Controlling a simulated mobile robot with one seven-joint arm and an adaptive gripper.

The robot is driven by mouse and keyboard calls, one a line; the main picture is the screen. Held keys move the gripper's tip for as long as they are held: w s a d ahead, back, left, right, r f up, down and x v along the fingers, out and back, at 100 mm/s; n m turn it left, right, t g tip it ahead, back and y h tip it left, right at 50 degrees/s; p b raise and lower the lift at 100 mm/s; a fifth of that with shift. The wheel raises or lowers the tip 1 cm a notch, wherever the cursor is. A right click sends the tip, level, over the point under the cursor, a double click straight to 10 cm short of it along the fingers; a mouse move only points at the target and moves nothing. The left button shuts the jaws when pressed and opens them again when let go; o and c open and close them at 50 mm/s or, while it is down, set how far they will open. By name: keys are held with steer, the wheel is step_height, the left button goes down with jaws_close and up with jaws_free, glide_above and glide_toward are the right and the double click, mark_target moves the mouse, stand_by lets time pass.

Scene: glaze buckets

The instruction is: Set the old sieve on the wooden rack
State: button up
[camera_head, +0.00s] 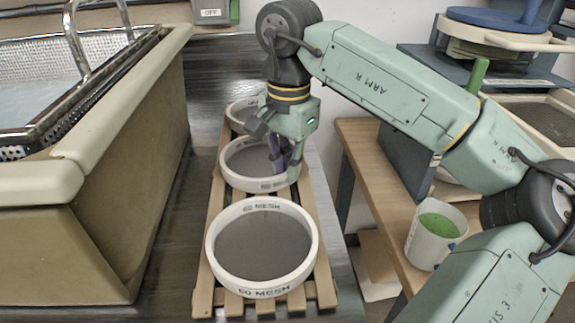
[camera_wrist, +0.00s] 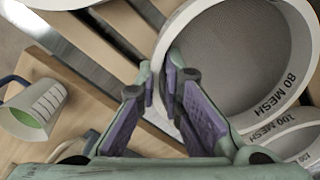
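The wooden rack (camera_head: 203,295) holds three white-rimmed sieves in a row. The 60 mesh sieve (camera_head: 213,258) is in front, the 80 mesh sieve (camera_head: 253,185) in the middle and the 100 mesh sieve (camera_head: 232,108) at the back. None is clearly marked as old. My gripper (camera_head: 284,166) is down at the right side of the middle sieve. In the wrist view, its fingers (camera_wrist: 160,92) pinch the wall of the 80 mesh sieve (camera_wrist: 302,62), one inside and one outside. This sieve appears to lie flat on the slats.
A large beige tub (camera_head: 110,200) with a metal basket stands left. A wooden bench (camera_head: 385,195) on the right carries a white cup (camera_head: 425,243) with green contents. A blue-topped stack (camera_head: 490,35) stands at the back right. The metal counter is narrow beside the rack.

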steer(key=o, duration=0.4)
steer(key=shift+c, duration=0.2)
steer(key=shift+r, duration=0.1)
step_height(320, 180, up, 12)
steer(key=shift+r, duration=0.2)
